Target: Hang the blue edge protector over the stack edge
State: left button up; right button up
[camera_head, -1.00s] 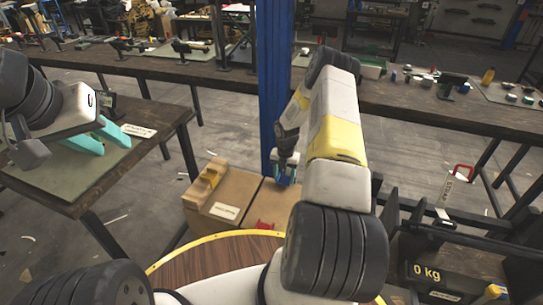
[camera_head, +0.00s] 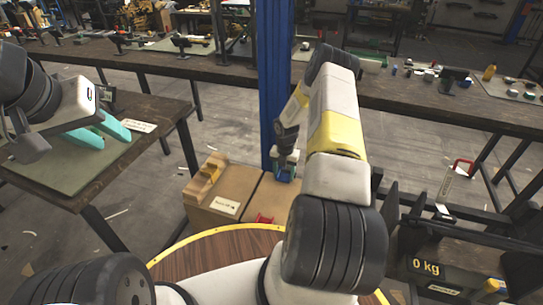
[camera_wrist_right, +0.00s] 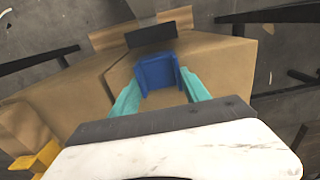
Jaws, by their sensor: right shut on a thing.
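The blue edge protector (camera_wrist_right: 160,73) is a small U-shaped piece between the two teal fingers of my right gripper (camera_wrist_right: 160,92) in the right wrist view. My right gripper (camera_head: 284,162) is shut on it, above the cardboard boxes. In the head view the protector (camera_head: 286,174) is small and partly covered by the gripper. The cardboard stack (camera_head: 252,200) stands on the floor below; its top (camera_wrist_right: 92,78) fills much of the wrist view. Whether the protector touches its edge I cannot tell. My left gripper (camera_head: 104,134) is empty, its teal fingers apart over the left table.
A red piece (camera_head: 263,218) sits on the near edge of the boxes. A blue post (camera_head: 274,80) rises behind them. A wooden block (camera_head: 207,175) lies at the stack's left end. A dark rack marked 0 kg (camera_head: 440,267) stands at right. A long workbench (camera_head: 225,77) crosses behind.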

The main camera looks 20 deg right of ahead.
jog(key=o, duration=1.4)
jog(key=shift+o, duration=0.2)
notch_tip(320, 180, up, 8)
jog(key=shift+f, duration=0.1)
